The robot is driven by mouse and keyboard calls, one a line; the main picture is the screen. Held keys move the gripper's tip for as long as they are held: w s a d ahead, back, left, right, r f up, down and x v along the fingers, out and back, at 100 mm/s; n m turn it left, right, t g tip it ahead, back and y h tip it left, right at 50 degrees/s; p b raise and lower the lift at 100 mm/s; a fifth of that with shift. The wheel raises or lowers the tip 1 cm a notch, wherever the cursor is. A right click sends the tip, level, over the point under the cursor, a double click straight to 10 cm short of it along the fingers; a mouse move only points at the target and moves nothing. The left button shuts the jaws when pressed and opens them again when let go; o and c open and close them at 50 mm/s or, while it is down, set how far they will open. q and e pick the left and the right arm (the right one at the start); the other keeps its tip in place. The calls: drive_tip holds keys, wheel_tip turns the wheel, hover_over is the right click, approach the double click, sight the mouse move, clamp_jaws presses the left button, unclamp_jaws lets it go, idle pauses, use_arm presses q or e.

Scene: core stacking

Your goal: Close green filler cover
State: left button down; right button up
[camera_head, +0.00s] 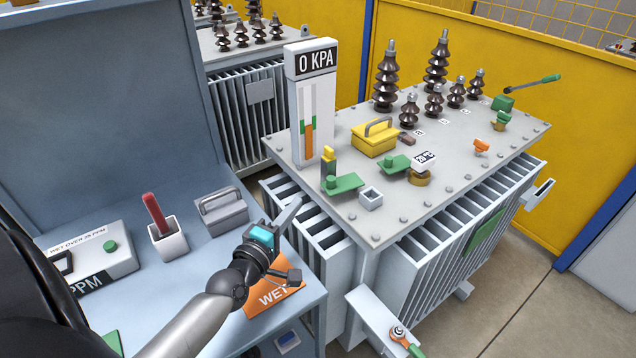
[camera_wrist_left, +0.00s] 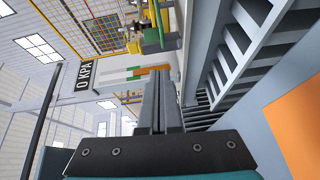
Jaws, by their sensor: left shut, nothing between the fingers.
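A flat green cover with a knob (camera_head: 343,184) lies open beside a small square grey filler neck (camera_head: 371,198) on the transformer's top, near its front left corner. A second green piece (camera_head: 393,164) sits behind it, near a brass-based gauge; I cannot tell for certain which green piece is the filler cover. My left gripper (camera_head: 290,214) is shut and empty, in front of and left of the transformer top, apart from the covers. Its closed fingers also show in the left wrist view (camera_wrist_left: 161,100), with a green part (camera_wrist_left: 152,40) beyond them. My right gripper is out of view.
The 0 KPA gauge column (camera_head: 306,108) rises behind the green cover. A yellow box with a handle (camera_head: 375,138) and dark insulators (camera_head: 386,78) stand farther back. The bench (camera_head: 215,265) at left holds a grey handled box (camera_head: 222,210) and an orange WET card (camera_head: 275,292).

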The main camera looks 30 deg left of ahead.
sight(343, 180)
use_arm(q)
drive_tip(key=shift+n+y, duration=0.5)
drive_tip(key=shift+n, duration=0.1)
drive_tip(key=w, duration=0.9)
drive_tip(key=shift+w+a+r+b, duration=0.1)
drive_tip(key=shift+a+r+b, duration=0.05)
drive_tip(key=shift+r+b, duration=0.2)
drive_tip(key=shift+d, duration=0.4)
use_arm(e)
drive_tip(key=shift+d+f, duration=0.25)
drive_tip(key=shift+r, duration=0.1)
use_arm(q)
drive_tip(key=shift+d+y+p, duration=0.1)
drive_tip(key=shift+y+p, duration=0.2)
drive_tip(key=shift+p, duration=0.05)
drive_tip(key=shift+s+d+n+y, duration=0.2)
drive_tip(key=shift+n+y, duration=0.1)
drive_tip(key=shift+n, duration=0.1)
drive_tip(key=shift+p, duration=0.3)
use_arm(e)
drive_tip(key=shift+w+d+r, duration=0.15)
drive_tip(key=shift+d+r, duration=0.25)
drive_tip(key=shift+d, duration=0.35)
